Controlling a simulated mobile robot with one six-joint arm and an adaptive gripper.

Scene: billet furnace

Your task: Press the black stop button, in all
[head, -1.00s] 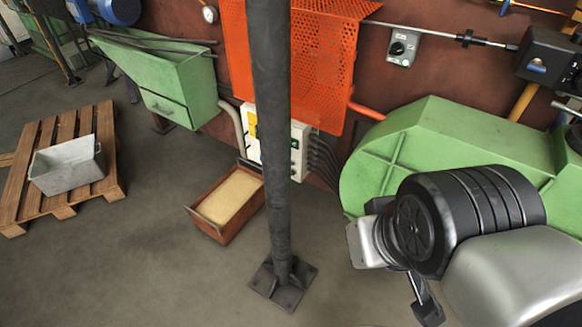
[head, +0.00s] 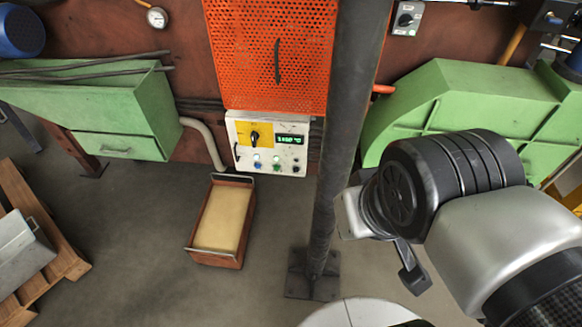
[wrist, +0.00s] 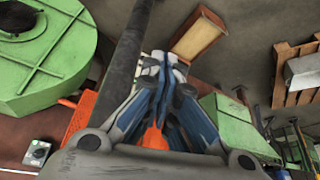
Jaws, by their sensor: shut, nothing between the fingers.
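The white control panel (head: 272,172) hangs below the orange mesh guard in the head view. It has a black rotary switch (head: 254,138) on a yellow plate, a lit green display (head: 289,140) and small buttons along its lower part. A dark button (head: 296,168) sits at the right of that row; its exact colour and label are too small to tell. My gripper (wrist: 163,62) is shut and empty in the wrist view, apart from the panel. The panel's buttons cannot be made out in the wrist view.
A dark upright post (head: 338,165) stands between the panel and my arm. An orange mesh guard (head: 268,50) is above the panel. A tray of sand-coloured material (head: 247,219) lies on the floor below. Green housing (head: 440,95) is right; a pallet (head: 62,262) is left.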

